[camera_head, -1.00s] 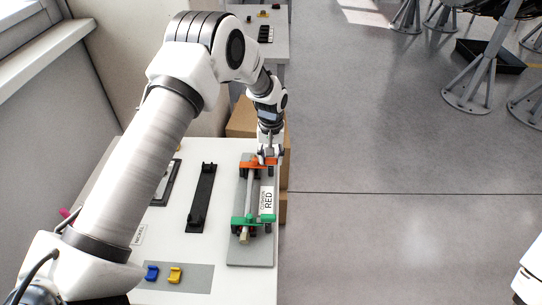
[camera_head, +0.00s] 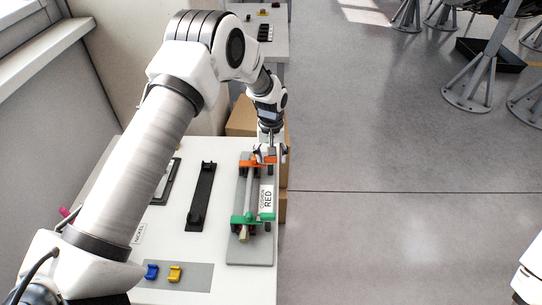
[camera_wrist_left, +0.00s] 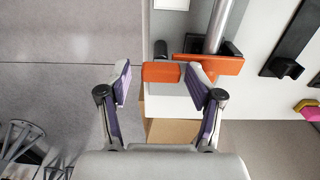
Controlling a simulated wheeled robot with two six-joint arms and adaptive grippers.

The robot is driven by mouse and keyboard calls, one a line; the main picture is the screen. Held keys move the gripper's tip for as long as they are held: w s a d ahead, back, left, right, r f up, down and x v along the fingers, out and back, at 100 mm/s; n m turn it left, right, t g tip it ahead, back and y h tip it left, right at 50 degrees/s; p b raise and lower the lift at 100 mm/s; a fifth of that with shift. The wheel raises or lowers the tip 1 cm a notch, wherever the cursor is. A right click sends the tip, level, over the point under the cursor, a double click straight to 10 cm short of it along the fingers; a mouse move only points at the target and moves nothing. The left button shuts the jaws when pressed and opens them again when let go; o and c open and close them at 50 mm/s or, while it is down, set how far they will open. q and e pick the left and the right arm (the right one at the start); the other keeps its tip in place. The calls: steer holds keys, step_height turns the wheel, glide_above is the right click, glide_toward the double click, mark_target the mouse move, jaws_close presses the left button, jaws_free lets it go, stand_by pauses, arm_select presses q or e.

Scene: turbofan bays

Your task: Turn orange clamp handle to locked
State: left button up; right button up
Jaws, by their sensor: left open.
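The orange clamp (camera_head: 247,163) sits at the far end of a grey fixture plate (camera_head: 243,258) on the white table. In the left wrist view its orange handle (camera_wrist_left: 162,72) is a short block, and an orange clamp body (camera_wrist_left: 215,65) with a metal rod (camera_wrist_left: 220,30) lies just right of it. My left gripper (camera_head: 269,154) is over the clamp. In the wrist view its open fingers (camera_wrist_left: 161,84) stand on either side of the handle, with a gap at the left; whether the right finger touches is unclear. My right gripper is out of view.
A green clamp (camera_head: 245,220) holds the rod's near end, beside a sign reading RED (camera_head: 267,200). A black bracket (camera_head: 201,197) lies to the left. Blue (camera_head: 151,272) and yellow (camera_head: 175,273) pieces sit near the front. Cardboard boxes (camera_head: 240,118) stand behind the table.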

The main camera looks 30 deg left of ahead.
mark_target(271, 158)
arm_select(q)
step_height(271, 158, up, 8)
stand_by(0.5)
